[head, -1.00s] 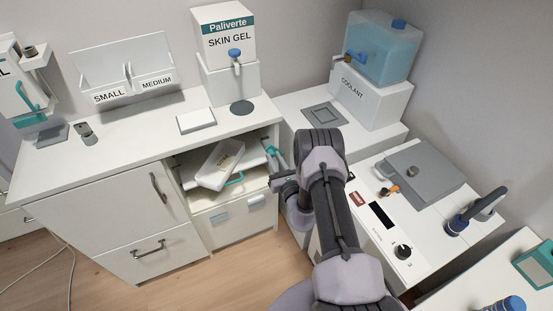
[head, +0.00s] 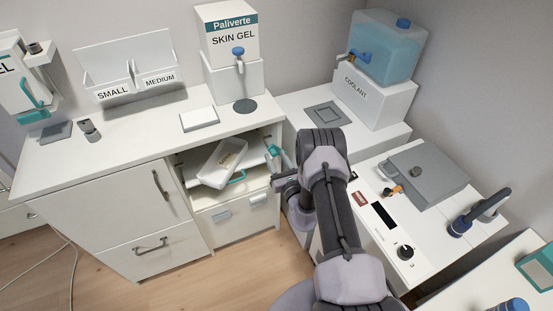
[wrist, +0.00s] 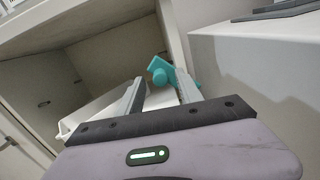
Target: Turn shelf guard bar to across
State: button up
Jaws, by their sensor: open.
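A teal fitting (head: 274,153) sits at the right side of the open shelf bay in the head view; I take it for part of the shelf guard bar. In the wrist view the teal piece (wrist: 162,72) has a round knob and a flat angled plate. My gripper (wrist: 160,86) is open, with its two grey fingers apart and the teal piece just beyond and between their tips. I cannot tell whether they touch. The rest of the bar is hard to make out. In the head view my arm hides most of the gripper.
A tilted white box (head: 222,163) lies in the shelf bay; it also shows left of the fingers in the wrist view (wrist: 86,118). A teal handle (head: 237,177) is below it. A white side unit (wrist: 250,75) stands close on the right.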

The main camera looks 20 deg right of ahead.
jog(key=shift+s, duration=0.1)
jog(key=s+p, duration=0.6)
jog(key=s, duration=1.1)
jog(key=shift+s+a+f, duration=0.15)
jog(key=shift+a+f, duration=0.15)
jog(key=shift+a, duration=0.05)
